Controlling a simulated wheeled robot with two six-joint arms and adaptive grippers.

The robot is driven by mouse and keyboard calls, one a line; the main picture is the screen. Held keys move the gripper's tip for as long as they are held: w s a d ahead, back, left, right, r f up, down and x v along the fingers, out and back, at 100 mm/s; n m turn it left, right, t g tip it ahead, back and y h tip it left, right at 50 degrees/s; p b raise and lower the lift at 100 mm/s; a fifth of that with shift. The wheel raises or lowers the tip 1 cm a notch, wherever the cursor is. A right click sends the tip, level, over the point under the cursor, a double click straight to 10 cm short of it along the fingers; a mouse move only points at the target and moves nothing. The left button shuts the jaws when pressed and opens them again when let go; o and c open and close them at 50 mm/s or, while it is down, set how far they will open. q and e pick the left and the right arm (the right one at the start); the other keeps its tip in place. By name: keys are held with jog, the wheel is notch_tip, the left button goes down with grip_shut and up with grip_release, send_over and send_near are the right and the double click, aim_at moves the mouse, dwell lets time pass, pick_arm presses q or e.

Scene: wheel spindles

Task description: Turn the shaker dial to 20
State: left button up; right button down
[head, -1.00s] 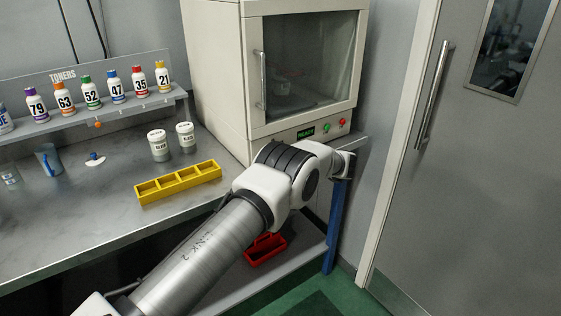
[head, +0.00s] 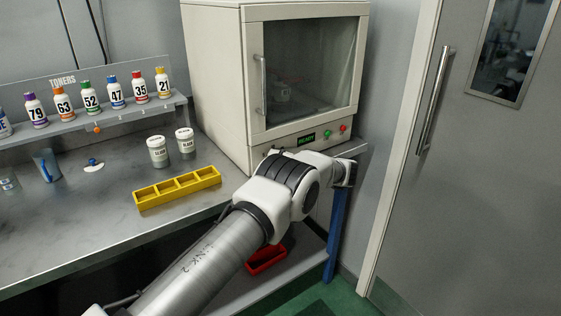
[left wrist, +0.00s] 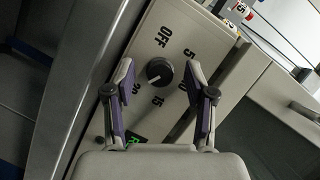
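The shaker (head: 218,75) is the cream cabinet with a glass door, at the back of the bench in the head view. Its dial (left wrist: 158,72) is a round dark knob on a cream panel in the left wrist view. Around it are printed OFF, 5, 15 and a 20 at the lower left, with some numbers partly covered by my fingers. I cannot tell which mark the knob points to. My left gripper (left wrist: 160,84) is open, its fingers apart on both sides of the dial, not closed on it. My right gripper is out of view.
A yellow tray (head: 158,197), two white-lidded jars (head: 158,152) and a rack of toner bottles (head: 92,98) are on the bench. A red holder (head: 266,262) sits on the lower shelf. A grey door (head: 480,190) stands at the right. The shaker shows a green READY display (head: 306,138).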

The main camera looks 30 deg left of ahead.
pick_arm(q)
jog(key=d+r, duration=0.2)
jog(key=d, duration=0.9)
jog(key=shift+s+d, duration=0.25)
jog(key=shift+d, duration=0.15)
jog(key=shift+r, duration=0.1)
